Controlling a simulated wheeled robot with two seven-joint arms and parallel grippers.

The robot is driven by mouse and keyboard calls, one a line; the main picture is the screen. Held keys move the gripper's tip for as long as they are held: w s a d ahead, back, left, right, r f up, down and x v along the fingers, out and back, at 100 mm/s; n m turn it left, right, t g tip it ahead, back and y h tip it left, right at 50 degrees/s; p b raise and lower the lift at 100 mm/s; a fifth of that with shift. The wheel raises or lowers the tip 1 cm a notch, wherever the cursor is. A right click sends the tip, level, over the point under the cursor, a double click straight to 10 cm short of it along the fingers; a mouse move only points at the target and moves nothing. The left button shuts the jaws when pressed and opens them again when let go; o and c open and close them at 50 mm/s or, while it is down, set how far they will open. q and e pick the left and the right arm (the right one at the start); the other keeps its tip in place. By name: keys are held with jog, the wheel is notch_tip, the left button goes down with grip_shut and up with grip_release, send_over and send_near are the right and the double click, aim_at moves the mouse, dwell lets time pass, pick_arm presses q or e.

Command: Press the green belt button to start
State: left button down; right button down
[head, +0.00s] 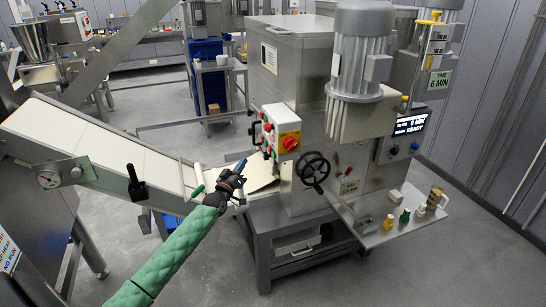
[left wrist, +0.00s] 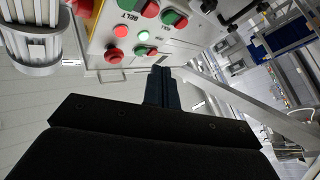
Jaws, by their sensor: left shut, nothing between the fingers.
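The control panel (head: 281,129) is a pale box on the machine's front with several green and red buttons and a red knob on yellow. In the left wrist view the panel (left wrist: 98,40) shows close up, with a "BELT" label. A green button (left wrist: 127,4) is beside that label at the top edge, partly cut off, next to a red one (left wrist: 150,10). My left gripper (head: 241,165) is shut and empty, left of and below the panel. In the left wrist view its fingers (left wrist: 161,74) point at the panel's lower edge; whether they touch it is unclear.
The inclined conveyor (head: 130,155) runs up left of my arm. A black handwheel (head: 312,170) is right of and below the panel. A side shelf (head: 400,228) holds small bottles and a mug. Open grey floor lies in front.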

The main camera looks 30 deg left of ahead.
aim_at(272, 151)
pick_arm(q)
jog(key=w+d, duration=0.5)
jog(key=w, duration=0.1)
jog(key=shift+w+d, duration=0.35)
jog(key=shift+w+d, duration=0.1)
jog(key=shift+d, duration=0.05)
dwell(2.1)
jog(key=shift+w+d, duration=0.2)
jog(key=shift+w, duration=0.05)
jog(key=shift+w+d, duration=0.2)
jog(key=shift+w, duration=0.05)
dwell(0.9)
jog(key=shift+s+a, duration=0.1)
dwell(0.4)
jog(key=shift+s+a, duration=0.4)
jog(key=shift+s, duration=0.1)
